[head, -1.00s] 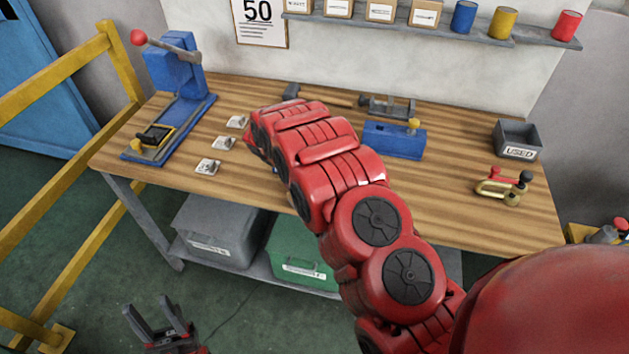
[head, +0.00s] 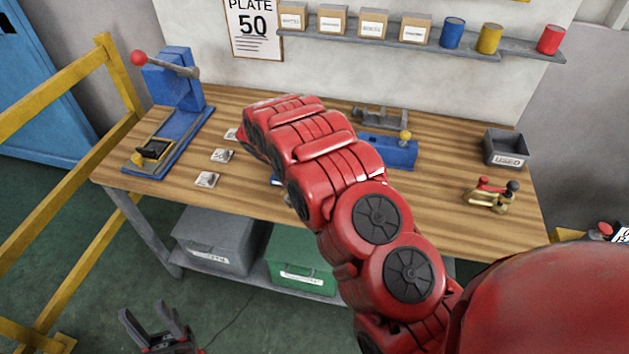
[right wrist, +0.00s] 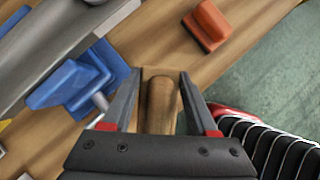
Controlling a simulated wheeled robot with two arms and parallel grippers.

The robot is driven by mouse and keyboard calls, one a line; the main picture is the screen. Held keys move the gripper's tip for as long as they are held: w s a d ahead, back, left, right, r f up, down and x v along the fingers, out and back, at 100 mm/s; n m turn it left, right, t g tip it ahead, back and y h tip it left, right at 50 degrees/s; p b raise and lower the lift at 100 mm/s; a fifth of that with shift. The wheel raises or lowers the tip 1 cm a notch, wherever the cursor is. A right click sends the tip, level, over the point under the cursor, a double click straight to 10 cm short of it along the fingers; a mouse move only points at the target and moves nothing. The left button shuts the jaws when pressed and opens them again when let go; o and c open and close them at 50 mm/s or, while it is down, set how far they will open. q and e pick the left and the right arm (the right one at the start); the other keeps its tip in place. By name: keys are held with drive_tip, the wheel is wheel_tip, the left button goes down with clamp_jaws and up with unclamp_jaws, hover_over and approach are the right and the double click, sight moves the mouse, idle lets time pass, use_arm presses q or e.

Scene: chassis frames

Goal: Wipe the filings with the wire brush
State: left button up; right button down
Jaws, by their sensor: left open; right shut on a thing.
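My right gripper (right wrist: 157,108) is closed around a light wooden handle (right wrist: 160,98) in the right wrist view. The tool's working end is not visible, so I cannot tell from its shape that it is the wire brush. In the head view my right arm hides this gripper and part of the bench. My left gripper (head: 158,322) is open and empty, low at the left, in front of the bench. I cannot make out filings on the wooden bench (head: 435,205).
A blue press (head: 178,80) stands at the bench's left end, near several small metal plates (head: 207,180). A blue fixture (head: 390,150), a brass clamp (head: 489,193) and a grey USED bin (head: 505,148) are right of my arm. The wrist view shows a red-orange block (right wrist: 208,24).

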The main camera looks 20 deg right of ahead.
wheel_tip(320, 180, up, 3)
drive_tip(key=p, duration=0.3)
drive_tip(key=shift+r, duration=0.1)
idle(0.3)
